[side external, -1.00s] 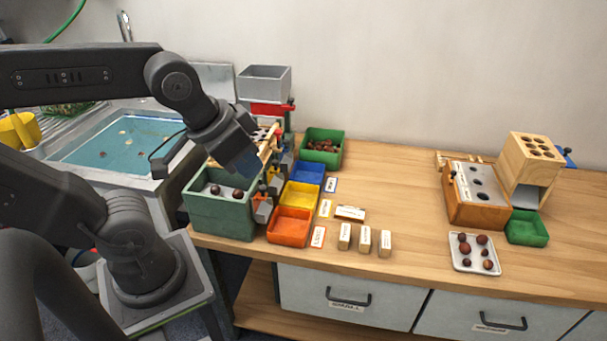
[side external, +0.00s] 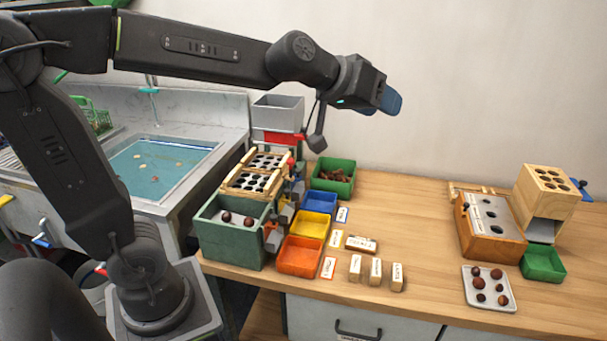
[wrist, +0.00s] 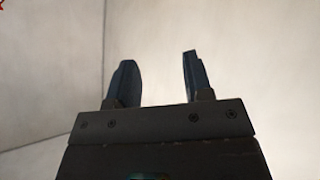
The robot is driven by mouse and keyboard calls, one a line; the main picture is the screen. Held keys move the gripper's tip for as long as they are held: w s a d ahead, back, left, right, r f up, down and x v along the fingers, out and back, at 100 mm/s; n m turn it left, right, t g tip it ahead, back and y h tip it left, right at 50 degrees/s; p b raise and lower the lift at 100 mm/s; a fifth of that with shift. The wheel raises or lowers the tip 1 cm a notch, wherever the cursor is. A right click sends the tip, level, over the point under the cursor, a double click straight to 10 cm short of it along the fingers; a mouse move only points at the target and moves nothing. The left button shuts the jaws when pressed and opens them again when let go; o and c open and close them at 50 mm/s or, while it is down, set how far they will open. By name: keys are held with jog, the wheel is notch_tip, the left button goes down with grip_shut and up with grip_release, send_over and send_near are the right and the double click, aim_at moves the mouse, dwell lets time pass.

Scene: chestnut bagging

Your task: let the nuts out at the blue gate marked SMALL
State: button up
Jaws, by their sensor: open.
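My gripper (side external: 390,100) is open and empty, high in front of the wall, above and to the right of the sorter. In the wrist view its two dark blue fingers (wrist: 158,65) stand apart with only wall between them. The sorter is a green box (side external: 232,248) with holed wooden sieves (side external: 250,184) behind it; two nuts (side external: 237,219) lie in the box. Grey gate pieces (side external: 273,238) line its right side. A blue tray (side external: 318,203) stands beside them. The blue gate and its SMALL marking cannot be made out.
A yellow tray (side external: 309,226), an orange tray (side external: 299,257) and a green bin of nuts (side external: 333,176) flank the blue tray. Several wooden blocks (side external: 376,271) stand in front. A white plate of nuts (side external: 490,303) lies at right. The middle of the table is clear.

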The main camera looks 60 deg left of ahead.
jog(key=w+a+r+n+t+y, duration=0.1)
jog(key=w+a+n+y, duration=0.25)
jog(key=w, duration=0.35)
jog(key=w+a+n+t+y, duration=0.2)
jog(key=w+a, duration=0.2)
jog(key=w, duration=0.3)
jog(key=w+a+f+n+g+y, duration=0.4)
jog(key=w+a+f+n+y, duration=0.2)
jog(key=a, duration=0.4)
jog(key=n+g+y, duration=0.3)
jog(key=n+g, duration=0.5)
jog(key=g, duration=0.8)
send_near(300, 171)
jog(key=x, duration=0.9)
jog(key=shift+a+r+h, duration=0.1)
jog(key=shift+h, duration=0.15)
grip_shut()
